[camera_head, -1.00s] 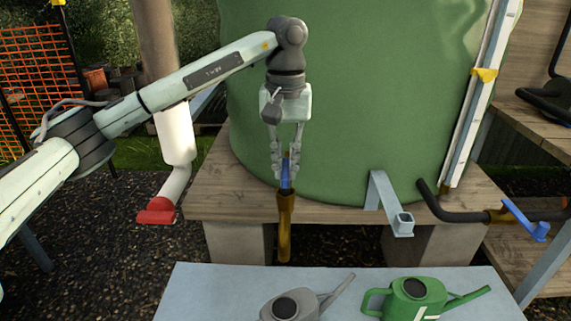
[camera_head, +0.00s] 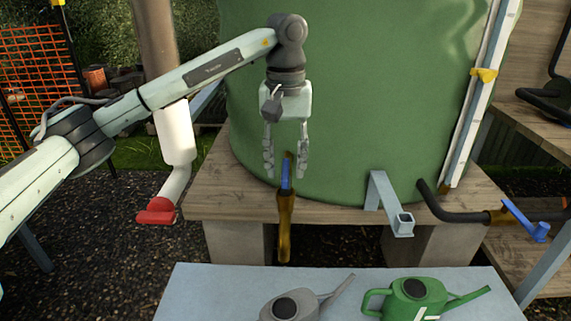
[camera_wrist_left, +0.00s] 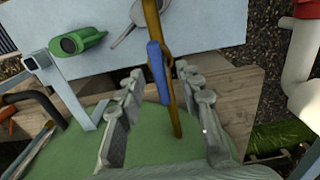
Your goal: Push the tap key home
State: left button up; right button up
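A brass tap (camera_head: 285,232) hangs in front of the green tank, with a blue key (camera_head: 285,178) upright at its top. The blue key also shows in the left wrist view (camera_wrist_left: 157,72), alongside the brass tap (camera_wrist_left: 173,95). My left gripper (camera_head: 286,170) points down, fingers spread on either side of the key's top, with a visible gap to each finger. It is open and empty. How deep the key sits in the tap cannot be told. My right gripper is not in view.
A second blue lever (camera_head: 525,220) is on the black pipe at right. A grey can (camera_head: 280,308) and a green can (camera_head: 410,300) stand on the grey table (camera_head: 200,290). A white pipe with a red end (camera_head: 157,211) is at left.

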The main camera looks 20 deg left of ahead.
pick_arm(q)
notch_tip(320, 180, up, 12)
jog(key=shift+f, duration=0.2)
